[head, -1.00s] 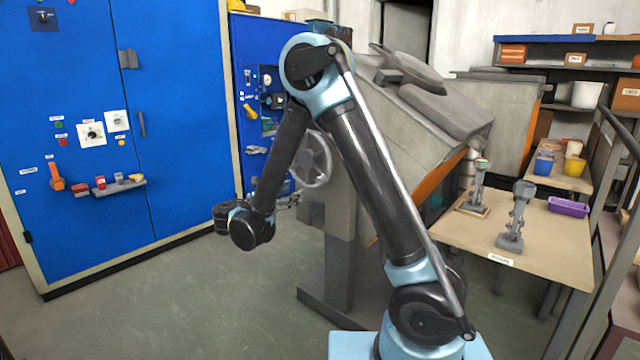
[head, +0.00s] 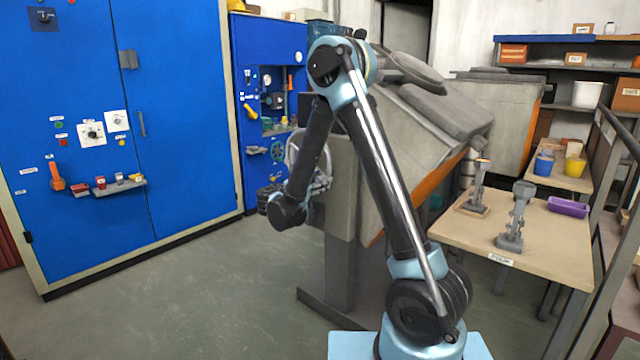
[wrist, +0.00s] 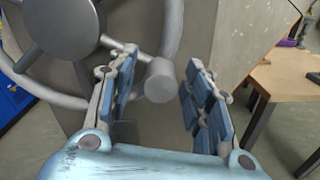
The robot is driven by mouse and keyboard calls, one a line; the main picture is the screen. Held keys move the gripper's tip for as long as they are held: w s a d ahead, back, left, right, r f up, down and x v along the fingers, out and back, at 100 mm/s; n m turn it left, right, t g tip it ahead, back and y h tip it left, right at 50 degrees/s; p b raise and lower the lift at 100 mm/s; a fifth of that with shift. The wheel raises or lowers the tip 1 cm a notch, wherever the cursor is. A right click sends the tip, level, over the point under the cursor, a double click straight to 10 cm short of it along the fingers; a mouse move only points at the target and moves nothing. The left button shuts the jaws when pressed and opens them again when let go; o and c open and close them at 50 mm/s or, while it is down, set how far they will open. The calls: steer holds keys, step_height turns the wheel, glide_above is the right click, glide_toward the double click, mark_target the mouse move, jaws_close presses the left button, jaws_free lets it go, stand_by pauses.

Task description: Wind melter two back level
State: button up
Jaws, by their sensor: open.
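The tilted grey melter (head: 400,150) stands on a grey pedestal in the middle of the head view. Its grey handwheel (head: 294,150) is on the near left side, partly hidden by my arm. In the wrist view the handwheel's rim (wrist: 172,30) and hub (wrist: 60,25) fill the upper left. A round grey crank knob (wrist: 159,80) sticks out from the rim toward the camera. My gripper (wrist: 160,95) is open, its blue-padded fingers one on each side of the knob, with gaps on both sides. In the head view my gripper (head: 320,184) is small beside the wheel.
A blue cabinet (head: 180,60) with switches and a small shelf stands at the left. A wooden table (head: 550,240) with two grey stands and a purple tray is at the right; its edge also shows in the wrist view (wrist: 285,85). The floor at front left is clear.

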steer(key=shift+w+d, duration=0.25)
steer(key=shift+w, duration=0.05)
jaws_close()
steer(key=shift+s+d, duration=0.1)
